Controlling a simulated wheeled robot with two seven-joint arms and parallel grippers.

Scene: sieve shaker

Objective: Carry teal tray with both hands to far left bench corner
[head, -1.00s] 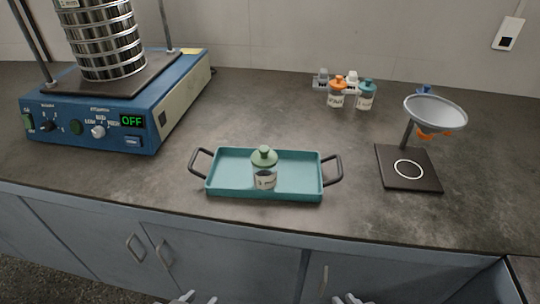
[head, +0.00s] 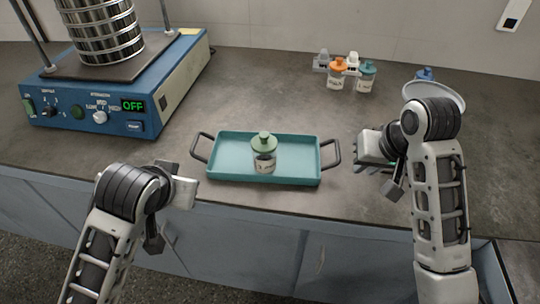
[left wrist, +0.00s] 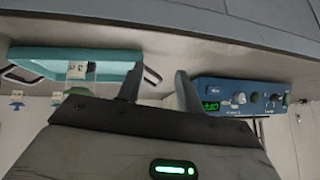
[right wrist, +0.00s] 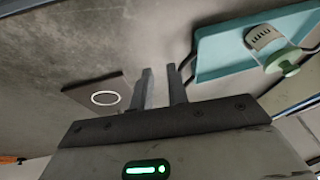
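The teal tray (head: 225,172) lies flat near the bench's front edge, with a dark loop handle at each end. A jar with a green lid (head: 264,152) stands upright in it. My left gripper (left wrist: 157,88) is open and empty, in front of and left of the tray's left handle (head: 201,147). My right gripper (right wrist: 160,82) is open and empty over the bench, to the right of the tray's right handle (head: 332,154). Neither gripper touches the tray. In the head view my arms partly hide the fingers.
The blue sieve shaker (head: 165,95), reading OFF, fills the bench's left side. Orange-lidded (head: 337,75) and teal-lidded (head: 366,78) jars stand at the back. Bench behind the tray is clear.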

